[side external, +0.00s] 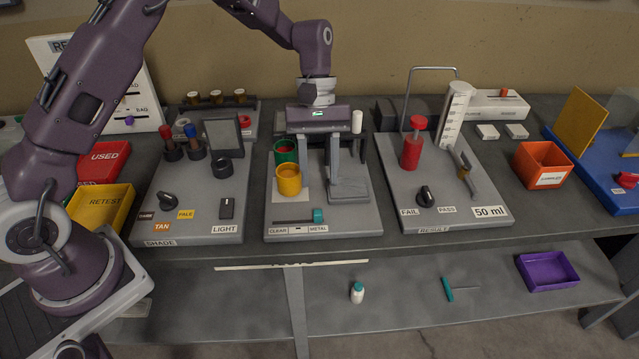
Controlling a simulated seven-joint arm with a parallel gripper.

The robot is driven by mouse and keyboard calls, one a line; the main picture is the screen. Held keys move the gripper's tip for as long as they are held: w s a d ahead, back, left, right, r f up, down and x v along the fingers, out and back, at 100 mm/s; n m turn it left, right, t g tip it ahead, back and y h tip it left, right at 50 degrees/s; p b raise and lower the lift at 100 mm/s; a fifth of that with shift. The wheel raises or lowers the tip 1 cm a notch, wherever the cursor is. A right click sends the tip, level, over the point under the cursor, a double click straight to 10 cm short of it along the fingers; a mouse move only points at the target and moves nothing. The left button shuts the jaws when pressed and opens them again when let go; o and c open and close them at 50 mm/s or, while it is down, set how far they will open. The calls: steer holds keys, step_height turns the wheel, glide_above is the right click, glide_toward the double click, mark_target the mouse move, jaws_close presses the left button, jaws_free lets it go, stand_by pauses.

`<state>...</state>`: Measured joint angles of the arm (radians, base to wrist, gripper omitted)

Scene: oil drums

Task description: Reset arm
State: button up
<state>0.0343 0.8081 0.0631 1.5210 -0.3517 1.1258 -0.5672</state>
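My arm reaches from the left over the bench. My gripper (318,160) points down above the middle board (350,222), behind and to the right of a yellow cup (289,180) and a green cup (286,151). Its two grey fingers look spread apart, with nothing visible between them. A grey stand (348,183) is close to the right finger and partly overlaps it in view, so I cannot tell whether they touch.
The left board (215,215) carries dark knobs and vials. The right board (470,212) holds a red plunger piece (411,150), a white cylinder (454,112) and a tall wire handle (408,90). An orange bin (541,165) stands farther right.

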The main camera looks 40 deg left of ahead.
steer(key=s+a+r+m+t, duration=0.2)
steer(key=s+r, duration=0.2)
steer(key=r, duration=0.7)
steer(key=s+a+r+m+t+y, duration=0.1)
steer(key=s+a+r+m+t, duration=0.1)
steer(key=s, duration=0.9)
steer(key=s+a+r+m+t+y, duration=0.2)
steer(key=s+r+m+t, duration=0.2)
steer(key=s, duration=0.7)
steer(key=shift+r+m+t, duration=0.3)
steer(key=shift+r+m, duration=0.2)
steer(key=shift+r, duration=0.1)
steer(key=shift+w, duration=0.1)
